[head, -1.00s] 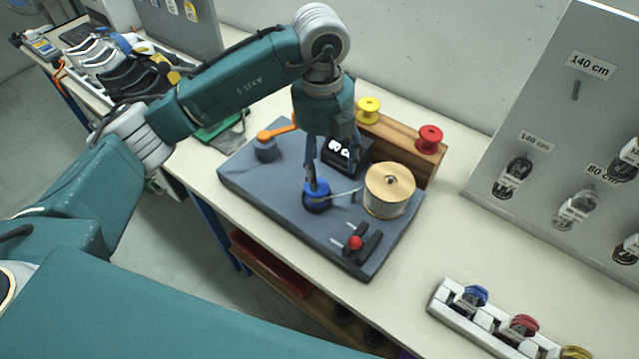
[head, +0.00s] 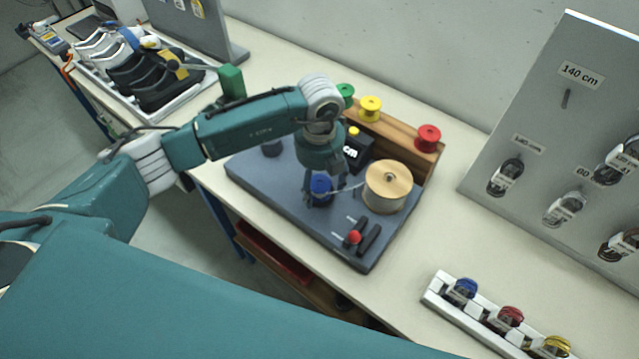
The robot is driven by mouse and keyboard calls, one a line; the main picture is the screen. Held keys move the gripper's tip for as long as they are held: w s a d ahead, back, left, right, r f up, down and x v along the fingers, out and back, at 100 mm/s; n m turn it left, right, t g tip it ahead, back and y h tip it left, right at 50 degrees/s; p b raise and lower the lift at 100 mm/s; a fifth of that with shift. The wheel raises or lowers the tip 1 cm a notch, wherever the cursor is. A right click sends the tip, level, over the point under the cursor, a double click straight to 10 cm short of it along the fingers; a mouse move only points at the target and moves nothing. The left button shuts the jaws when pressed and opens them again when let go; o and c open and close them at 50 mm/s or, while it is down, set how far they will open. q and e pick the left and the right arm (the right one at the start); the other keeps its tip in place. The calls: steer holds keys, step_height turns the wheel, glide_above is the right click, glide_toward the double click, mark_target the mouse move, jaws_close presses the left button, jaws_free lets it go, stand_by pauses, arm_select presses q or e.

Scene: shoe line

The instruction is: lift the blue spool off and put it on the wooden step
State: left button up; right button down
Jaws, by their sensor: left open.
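The blue spool (head: 320,189) is on the grey machine board (head: 276,208), left of the large thread reel, with a pale thread running between them. My left gripper (head: 322,190) is open, pointing down, with its fingers at the sides of the blue spool. The fingers partly hide the spool, and I cannot tell whether they touch it. The wooden step (head: 435,168) stands behind the board. It carries a green spool (head: 345,93), a yellow spool (head: 370,108) and a red spool (head: 428,138). My right gripper is not in view.
The large reel (head: 389,186) stands close right of the gripper, and a black counter box (head: 354,153) is behind it. A red-knobbed clamp (head: 354,238) is at the board's front. A white rack (head: 480,315) of coloured laces lies front right. A grey lace panel (head: 520,120) stands at right.

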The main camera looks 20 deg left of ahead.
arm_select(q)
steer(key=c, duration=1.3)
